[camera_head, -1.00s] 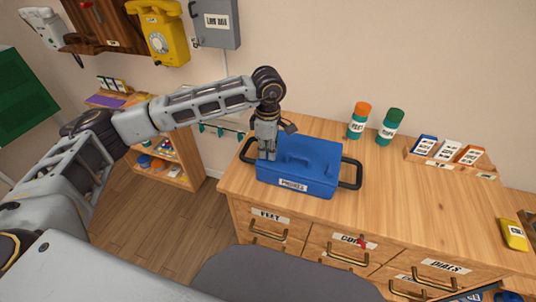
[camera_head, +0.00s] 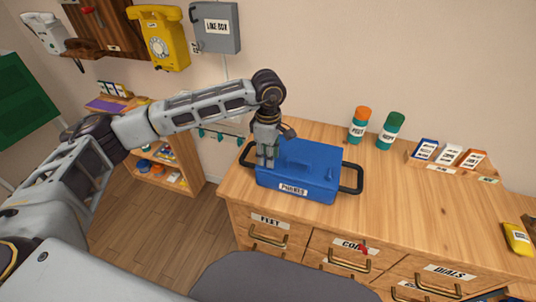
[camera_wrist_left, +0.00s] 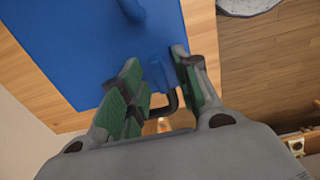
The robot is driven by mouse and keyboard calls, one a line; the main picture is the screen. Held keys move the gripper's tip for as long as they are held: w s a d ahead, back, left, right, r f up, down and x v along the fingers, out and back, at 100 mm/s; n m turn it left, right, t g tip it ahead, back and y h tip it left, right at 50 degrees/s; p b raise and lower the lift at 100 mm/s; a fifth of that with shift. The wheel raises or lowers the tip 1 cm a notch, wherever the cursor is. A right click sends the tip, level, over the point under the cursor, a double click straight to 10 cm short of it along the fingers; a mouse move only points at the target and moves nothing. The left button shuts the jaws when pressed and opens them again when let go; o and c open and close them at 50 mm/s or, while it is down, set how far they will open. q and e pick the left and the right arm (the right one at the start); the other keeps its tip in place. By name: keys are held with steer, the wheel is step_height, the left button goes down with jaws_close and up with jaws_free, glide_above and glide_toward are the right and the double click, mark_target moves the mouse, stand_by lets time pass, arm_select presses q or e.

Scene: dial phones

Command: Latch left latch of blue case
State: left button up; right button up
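The blue case (camera_head: 313,170) lies closed-looking on the wooden counter, with a label on its front and a dark handle loop at each end. My left gripper (camera_head: 267,160) points down at the case's left end. In the left wrist view my left gripper (camera_wrist_left: 157,62) has its green-padded fingers apart, one on each side of a small blue latch (camera_wrist_left: 158,76) at the case's edge. A dark handle (camera_wrist_left: 168,105) runs below the latch, between the fingers. I cannot tell whether the fingers touch the latch. My right gripper is out of view.
The wooden counter (camera_head: 420,207) has free room right of the case. An orange-capped jar (camera_head: 357,125) and a green-capped jar (camera_head: 390,131) stand behind it. A card rack (camera_head: 452,162) is at the right. A yellow phone (camera_head: 160,38) and grey box (camera_head: 215,27) hang on the wall.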

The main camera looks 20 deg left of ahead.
arm_select(q)
steer(key=shift+r, duration=0.1)
step_height(320, 180, up, 12)
stand_by(1.0)
stand_by(0.5)
